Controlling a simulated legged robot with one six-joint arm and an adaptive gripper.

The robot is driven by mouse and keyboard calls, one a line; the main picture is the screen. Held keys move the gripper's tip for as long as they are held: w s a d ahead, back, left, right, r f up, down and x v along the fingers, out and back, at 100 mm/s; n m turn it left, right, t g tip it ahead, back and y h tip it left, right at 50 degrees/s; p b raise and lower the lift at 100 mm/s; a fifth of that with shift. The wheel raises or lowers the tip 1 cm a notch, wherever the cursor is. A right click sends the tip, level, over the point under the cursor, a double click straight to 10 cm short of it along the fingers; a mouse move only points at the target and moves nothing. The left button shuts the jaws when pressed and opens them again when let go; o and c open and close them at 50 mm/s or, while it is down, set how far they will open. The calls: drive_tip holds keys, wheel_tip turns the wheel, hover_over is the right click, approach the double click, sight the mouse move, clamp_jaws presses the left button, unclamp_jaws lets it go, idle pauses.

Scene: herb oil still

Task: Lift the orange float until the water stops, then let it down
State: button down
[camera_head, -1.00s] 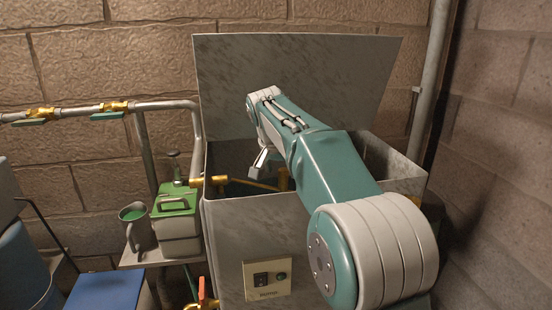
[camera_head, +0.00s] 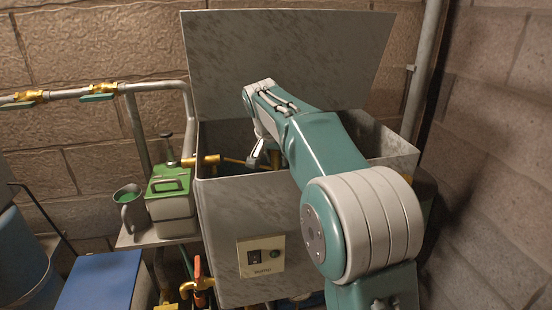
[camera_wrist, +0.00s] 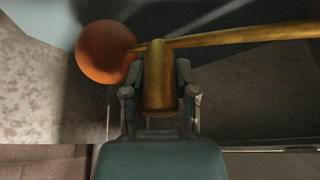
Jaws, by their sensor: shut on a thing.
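The orange float (camera_wrist: 105,52) is a round ball at upper left in the wrist view, on the end of a brass rod (camera_wrist: 240,38) that runs right. A stout brass stub (camera_wrist: 158,85) joins the rod beside the float. My gripper (camera_wrist: 160,75) is shut on this stub, one finger on each side; the ball itself is outside the fingers. In the head view my gripper (camera_head: 257,152) reaches down into the open grey tank (camera_head: 225,215), near the brass valve (camera_head: 208,160). The float is hidden there. I cannot tell whether water runs.
The tank's lid (camera_head: 285,55) stands raised behind my arm. A green-topped can (camera_head: 169,205) and a grey jug (camera_head: 131,208) stand on a shelf at left. A pump switch panel (camera_head: 261,255) is on the tank's front. A pipe (camera_head: 155,88) runs along the wall.

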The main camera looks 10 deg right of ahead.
sight(281, 169)
drive_tip(key=shift+w+d+r, duration=0.1)
drive_tip(key=shift+r, duration=0.75)
drive_tip(key=shift+w+d+r, duration=0.1)
drive_tip(key=shift+r, duration=0.75)
drive_tip(key=shift+s+d+r, duration=0.1)
drive_tip(key=shift+d+r, duration=0.1)
drive_tip(key=shift+r, duration=0.8)
drive_tip(key=shift+d, duration=0.15)
drive_tip(key=shift+f, duration=0.85)
drive_tip(key=shift+s+a+f, duration=0.1)
drive_tip(key=shift+a+f, duration=0.05)
drive_tip(key=shift+f, duration=0.4)
drive_tip(key=shift+a+f, duration=0.1)
drive_tip(key=shift+f, duration=0.45)
drive_tip(key=shift+c, duration=1.5)
unclamp_jaws()
drive_tip(key=shift+s, duration=0.1)
drive_tip(key=shift+a, duration=0.1)
